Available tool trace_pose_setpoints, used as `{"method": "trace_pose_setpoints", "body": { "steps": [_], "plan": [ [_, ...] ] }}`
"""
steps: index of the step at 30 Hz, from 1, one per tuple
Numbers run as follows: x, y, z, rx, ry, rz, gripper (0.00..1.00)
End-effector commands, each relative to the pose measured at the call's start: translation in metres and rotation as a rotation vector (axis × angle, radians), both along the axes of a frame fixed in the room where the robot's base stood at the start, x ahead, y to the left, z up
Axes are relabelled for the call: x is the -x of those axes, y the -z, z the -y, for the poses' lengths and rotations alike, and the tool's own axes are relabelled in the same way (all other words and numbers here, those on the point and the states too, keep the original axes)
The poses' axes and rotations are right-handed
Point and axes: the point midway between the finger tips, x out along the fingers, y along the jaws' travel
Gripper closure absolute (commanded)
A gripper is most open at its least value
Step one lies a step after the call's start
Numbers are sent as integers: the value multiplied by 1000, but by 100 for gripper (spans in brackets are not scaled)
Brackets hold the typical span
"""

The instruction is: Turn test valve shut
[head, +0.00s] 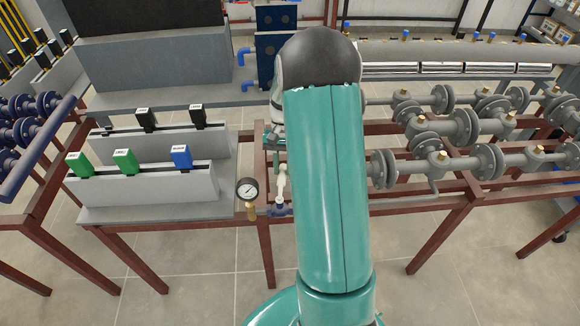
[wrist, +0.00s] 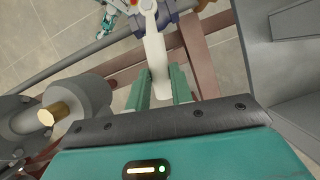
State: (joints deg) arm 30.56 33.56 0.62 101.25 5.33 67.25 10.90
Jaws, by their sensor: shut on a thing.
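The test valve has a pale lever (head: 282,182) on a small blue valve body (head: 280,209), beside the round pressure gauge (head: 247,189). In the wrist view the pale lever (wrist: 156,51) runs down from the blue body (wrist: 185,22) between my green fingers. My gripper (head: 280,152) is shut on the lever, and its fingers also show in the wrist view (wrist: 159,85). The lever's gripped end is partly hidden by the gripper. My arm hides what lies just right of the valve in the head view.
Grey flanged pipes (head: 459,127) with brass fittings fill the right side. At left, a grey bench holds green, blue and black tagged blocks (head: 124,160). A dark red frame (head: 262,240) runs below the valve. Open tiled floor (head: 190,270) lies in front.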

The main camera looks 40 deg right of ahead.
Motion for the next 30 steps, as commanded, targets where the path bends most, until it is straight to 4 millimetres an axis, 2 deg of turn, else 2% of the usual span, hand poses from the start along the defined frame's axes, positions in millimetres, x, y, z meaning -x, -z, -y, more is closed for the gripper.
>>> {"method": "trace_pose_setpoints", "body": {
  "steps": [9, 26, 27, 30],
  "plan": [
    [-11, -1, -10, 3, -151, 6, 100],
    [-13, -1, -13, 2, -185, 7, 100],
    [-13, -1, -13, 2, -185, 7, 74],
    [-12, -1, -13, 2, -184, 6, 55]
  ]
}}
